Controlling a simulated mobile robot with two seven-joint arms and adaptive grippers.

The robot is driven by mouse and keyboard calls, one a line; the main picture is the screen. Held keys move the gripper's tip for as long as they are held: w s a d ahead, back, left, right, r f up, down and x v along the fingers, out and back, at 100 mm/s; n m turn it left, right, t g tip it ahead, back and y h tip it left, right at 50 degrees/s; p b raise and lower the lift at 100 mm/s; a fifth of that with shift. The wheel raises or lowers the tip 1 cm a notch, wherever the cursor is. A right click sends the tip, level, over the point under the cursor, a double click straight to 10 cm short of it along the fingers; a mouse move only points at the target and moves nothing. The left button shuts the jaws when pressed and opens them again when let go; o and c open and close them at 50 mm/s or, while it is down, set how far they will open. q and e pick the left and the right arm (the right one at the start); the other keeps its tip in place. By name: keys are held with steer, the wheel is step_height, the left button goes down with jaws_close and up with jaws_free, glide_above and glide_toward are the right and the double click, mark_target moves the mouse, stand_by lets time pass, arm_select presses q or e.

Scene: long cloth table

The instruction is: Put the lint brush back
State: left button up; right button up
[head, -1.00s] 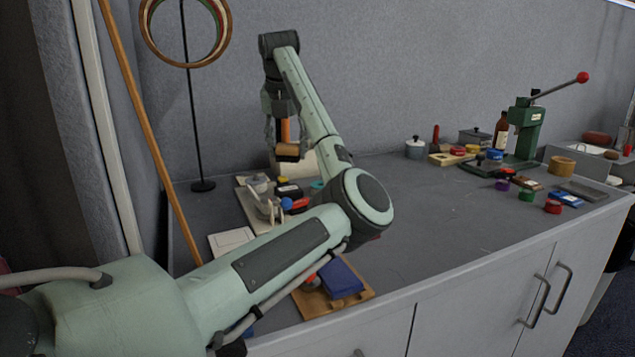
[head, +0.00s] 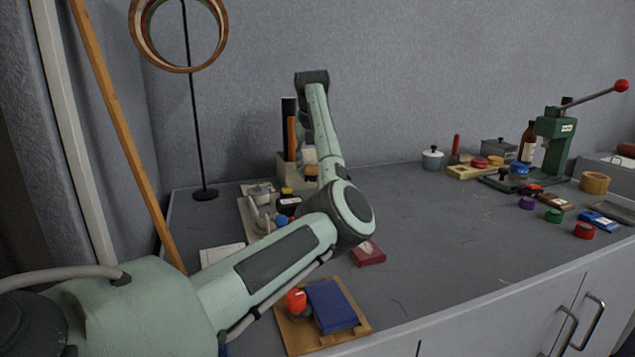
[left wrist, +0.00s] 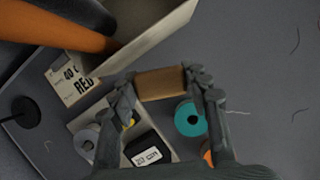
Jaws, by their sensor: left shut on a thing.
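The lint brush shows as a brown wooden-looking block (left wrist: 160,84) between the fingertips of my left gripper (left wrist: 163,92) in the left wrist view. The gripper is shut on it. A cream open-topped box (left wrist: 142,40) stands right beside the held block, and an orange cylinder (left wrist: 55,27) and a black one stand in it. In the head view, the box (head: 286,172) is at the back of the table, partly behind my left arm. The arm hides most of the gripper and brush there. Whether the brush touches the box is unclear. My right gripper is not in view.
A teal spool (left wrist: 190,119) and a black labelled box (left wrist: 148,152) lie below the gripper. A wooden board with a blue box (head: 331,306) is at the front. A green press (head: 556,140) stands at right. The table's middle is mostly clear.

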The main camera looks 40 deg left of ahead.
arm_select(q)
steer(key=shift+w+d+f, duration=0.15)
steer(key=shift+w+f, duration=0.05)
steer(key=shift+w, duration=0.05)
step_height(320, 180, down, 3)
steer(key=shift+f, duration=0.5)
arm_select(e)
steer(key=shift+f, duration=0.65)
arm_select(q)
steer(key=shift+f, duration=0.1)
steer(key=shift+f, duration=0.1)
steer(key=o, duration=1)
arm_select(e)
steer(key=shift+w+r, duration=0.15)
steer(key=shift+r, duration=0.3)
arm_select(q)
steer(key=shift+r, duration=0.2)
